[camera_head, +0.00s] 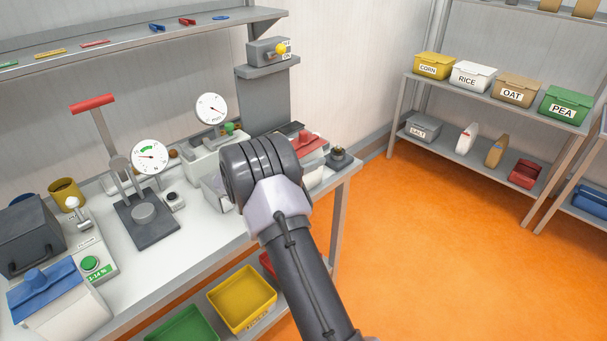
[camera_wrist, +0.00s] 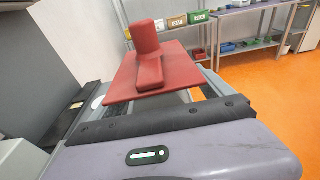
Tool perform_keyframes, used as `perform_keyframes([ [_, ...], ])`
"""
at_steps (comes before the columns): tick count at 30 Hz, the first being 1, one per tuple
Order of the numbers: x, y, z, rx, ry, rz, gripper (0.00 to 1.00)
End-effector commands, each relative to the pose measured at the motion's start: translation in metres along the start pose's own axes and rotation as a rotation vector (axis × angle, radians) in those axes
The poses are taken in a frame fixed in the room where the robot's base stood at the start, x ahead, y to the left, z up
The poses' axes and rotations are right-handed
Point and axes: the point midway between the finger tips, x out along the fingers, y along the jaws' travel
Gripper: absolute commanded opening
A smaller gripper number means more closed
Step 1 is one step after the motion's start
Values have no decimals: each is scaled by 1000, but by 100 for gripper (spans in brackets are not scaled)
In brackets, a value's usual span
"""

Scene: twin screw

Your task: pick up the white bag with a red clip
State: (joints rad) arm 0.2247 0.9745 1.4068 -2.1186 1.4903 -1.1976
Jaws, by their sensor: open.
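A small upright white bag (camera_head: 467,138) stands on the lower right shelf in the head view, between a grey bin and a tan bag. Its top is too small to make out a clip clearly. My gripper (camera_wrist: 145,80) is open in the wrist view, with its fingers spread apart. A red lid with a round knob (camera_wrist: 150,72) shows ahead of and between the fingers; I cannot tell whether they touch it. The red lid (camera_head: 308,143) also shows on the workbench in the head view. My wrist hides the fingers there.
The workbench (camera_head: 190,245) carries gauges, a lever press and a blue-lidded box (camera_head: 50,290). Loose clips, including a red clip (camera_head: 187,21), lie on the upper shelf. Labelled bins stand above the white bag. The orange floor (camera_head: 450,240) between bench and shelf is clear.

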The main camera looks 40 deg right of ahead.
Motion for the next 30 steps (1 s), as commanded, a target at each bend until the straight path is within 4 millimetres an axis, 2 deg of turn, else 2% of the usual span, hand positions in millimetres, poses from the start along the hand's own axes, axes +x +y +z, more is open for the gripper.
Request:
perform_keyframes([
  [5, 0, 1, 1, 0, 0, 2, 89],
  [18, -1, 1, 1, 0, 0, 2, 2],
  [19, -1, 1, 1, 0, 0, 2, 0],
  [26, -1, 1, 2, 1, 0, 2, 0],
  [30, -2, 1, 9, 1, 0, 2, 0],
])
